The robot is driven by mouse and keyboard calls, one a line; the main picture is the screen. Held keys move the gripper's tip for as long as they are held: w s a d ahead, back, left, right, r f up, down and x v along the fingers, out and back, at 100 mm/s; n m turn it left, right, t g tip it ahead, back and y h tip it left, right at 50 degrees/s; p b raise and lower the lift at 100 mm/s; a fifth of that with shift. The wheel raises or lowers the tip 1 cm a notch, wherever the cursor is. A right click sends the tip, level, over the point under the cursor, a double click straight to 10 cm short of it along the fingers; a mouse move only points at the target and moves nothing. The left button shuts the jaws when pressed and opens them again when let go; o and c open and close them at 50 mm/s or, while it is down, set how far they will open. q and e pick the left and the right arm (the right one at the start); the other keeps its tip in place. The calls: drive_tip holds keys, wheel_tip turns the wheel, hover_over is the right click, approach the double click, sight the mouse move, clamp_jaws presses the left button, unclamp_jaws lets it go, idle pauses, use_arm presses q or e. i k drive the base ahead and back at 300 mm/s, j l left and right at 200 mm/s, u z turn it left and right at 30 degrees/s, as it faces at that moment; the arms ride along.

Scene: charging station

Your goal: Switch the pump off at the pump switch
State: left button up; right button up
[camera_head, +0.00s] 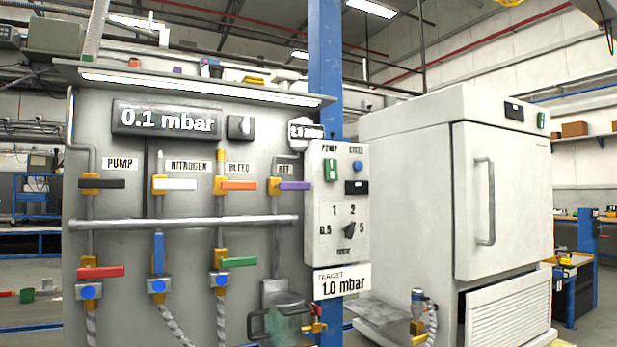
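The pump switch (331,170) is a small green rocker under the word PUMP, at the upper left of a white control box (322,215). The box is fixed at the right end of the grey panel, in front of a blue post. The rocker's exact position is too small to tell. A blue button (357,166) sits to its right, with a small dark display (357,187) below. A dark rotary knob (349,231) sits lower, among the marks 0.5, 1, 2 and 5. Neither of my grippers shows in the head view.
The grey panel (120,205) carries a display (167,119) reading 0.1 mbar and several coloured valve handles, including a black one (102,184) under PUMP. A TARGET 1.0 mbar label (342,282) hangs below the box. A white oven (410,180) stands to the right.

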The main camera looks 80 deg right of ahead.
sight(330, 165)
drive_tip(key=k+z, duration=0.15)
drive_tip(key=z, duration=2.45)
drive_tip(key=i+l, duration=0.1)
drive_tip(key=l, duration=0.75)
drive_tip(key=i+l, duration=0.15)
drive_tip(key=l, duration=0.25)
drive_tip(key=i+l, duration=0.1)
drive_tip(key=l, duration=0.3)
drive_tip(key=l+u, duration=0.1)
drive_tip(key=u, duration=1.5)
